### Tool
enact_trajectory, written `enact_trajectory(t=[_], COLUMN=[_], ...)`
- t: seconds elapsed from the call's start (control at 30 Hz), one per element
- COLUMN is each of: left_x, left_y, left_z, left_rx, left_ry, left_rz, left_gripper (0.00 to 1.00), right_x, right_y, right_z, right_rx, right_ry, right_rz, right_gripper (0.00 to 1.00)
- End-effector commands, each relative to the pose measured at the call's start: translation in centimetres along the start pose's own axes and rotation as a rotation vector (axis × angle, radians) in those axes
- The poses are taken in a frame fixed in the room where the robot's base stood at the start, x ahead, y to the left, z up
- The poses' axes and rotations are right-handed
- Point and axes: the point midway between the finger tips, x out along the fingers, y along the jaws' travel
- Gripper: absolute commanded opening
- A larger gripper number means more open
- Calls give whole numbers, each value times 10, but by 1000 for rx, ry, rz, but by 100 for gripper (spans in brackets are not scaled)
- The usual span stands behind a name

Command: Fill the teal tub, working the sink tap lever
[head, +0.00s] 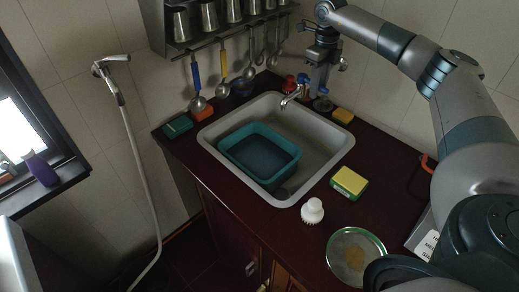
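The teal tub (289,165) sits in the grey metal sink (338,150), slightly tilted in the picture. Its inside looks dark blue, and I cannot tell whether there is water in it. The tap spout (289,101) points over the sink's back edge, near the tub's back right corner. No stream shows clearly. Small red parts (290,82) show behind the spout. My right gripper (320,88) points down behind the sink, just right of the tap, and partly hides the tap's body and lever. I cannot tell whether its fingers touch the lever. My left gripper is out of view.
A yellow-green sponge (349,182), a white brush (312,211) and a round plate (356,252) lie on the front right counter. A yellow sponge (343,116) lies right of my gripper. Ladles hang under a shelf of metal cups (208,15). A hose (142,170) hangs left.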

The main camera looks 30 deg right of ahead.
Motion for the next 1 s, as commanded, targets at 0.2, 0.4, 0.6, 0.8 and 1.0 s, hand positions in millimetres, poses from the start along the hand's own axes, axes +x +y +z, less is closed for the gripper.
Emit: enact_trajectory(t=[0.2, 0.4, 0.6, 0.8, 1.0], left_x=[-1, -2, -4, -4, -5], left_y=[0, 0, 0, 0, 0], left_z=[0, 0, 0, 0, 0], left_rx=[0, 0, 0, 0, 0], left_ry=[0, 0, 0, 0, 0], left_rz=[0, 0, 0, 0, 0], left_gripper=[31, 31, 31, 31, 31], right_x=[0, 0, 0, 0, -2], right_y=[-7, -5, -2, -2, -2], right_z=[0, 0, 0, 0, 0], right_rx=[0, 0, 1, 1, 1], right_ry=[0, 0, 0, 0, 0], right_rz=[0, 0, 0, 0, 0], right_gripper=[28, 28, 28, 28, 28])
